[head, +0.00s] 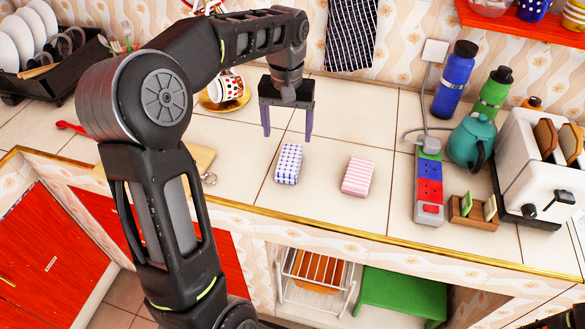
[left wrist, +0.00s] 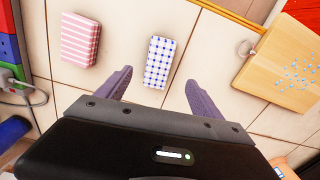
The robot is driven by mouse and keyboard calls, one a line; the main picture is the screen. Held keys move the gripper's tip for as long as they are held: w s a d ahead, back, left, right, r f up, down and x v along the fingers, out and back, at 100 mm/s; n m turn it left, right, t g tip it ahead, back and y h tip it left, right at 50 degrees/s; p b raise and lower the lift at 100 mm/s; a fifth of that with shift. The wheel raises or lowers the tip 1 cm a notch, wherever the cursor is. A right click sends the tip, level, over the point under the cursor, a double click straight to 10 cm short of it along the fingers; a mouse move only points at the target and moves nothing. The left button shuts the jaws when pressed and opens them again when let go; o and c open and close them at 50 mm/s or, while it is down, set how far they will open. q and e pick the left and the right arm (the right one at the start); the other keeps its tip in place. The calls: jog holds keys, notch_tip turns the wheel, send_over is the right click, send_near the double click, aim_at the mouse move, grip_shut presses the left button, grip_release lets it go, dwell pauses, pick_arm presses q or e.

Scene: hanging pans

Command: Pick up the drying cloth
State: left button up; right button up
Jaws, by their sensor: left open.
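A folded blue-and-white checked cloth (head: 288,164) lies flat on the tiled counter. A folded pink-and-white striped cloth (head: 358,176) lies to its right. A dark cloth with thin white lines (head: 352,34) hangs on the back wall. I cannot tell which of these is the drying cloth. My left gripper (head: 287,137) is open and empty, pointing down above the counter just behind the checked cloth. In the left wrist view the checked cloth (left wrist: 160,62) shows ahead, between the fingertips (left wrist: 157,82), and the striped cloth (left wrist: 80,41) is off to the left.
A power strip (head: 429,185), teal teapot (head: 472,141), bottles and toaster (head: 528,150) stand on the right. A cup (head: 226,87) on a saucer is behind the gripper. A cutting board (left wrist: 282,64) lies left of the cloths in the head view. Counter around the cloths is clear.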

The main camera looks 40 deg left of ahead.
aim_at(288, 159)
pick_arm(q)
notch_tip(288, 159, down, 3)
jog(key=shift+w+f+b, duration=0.1)
jog(key=shift+b, duration=0.95)
jog(key=shift+f, duration=1.2)
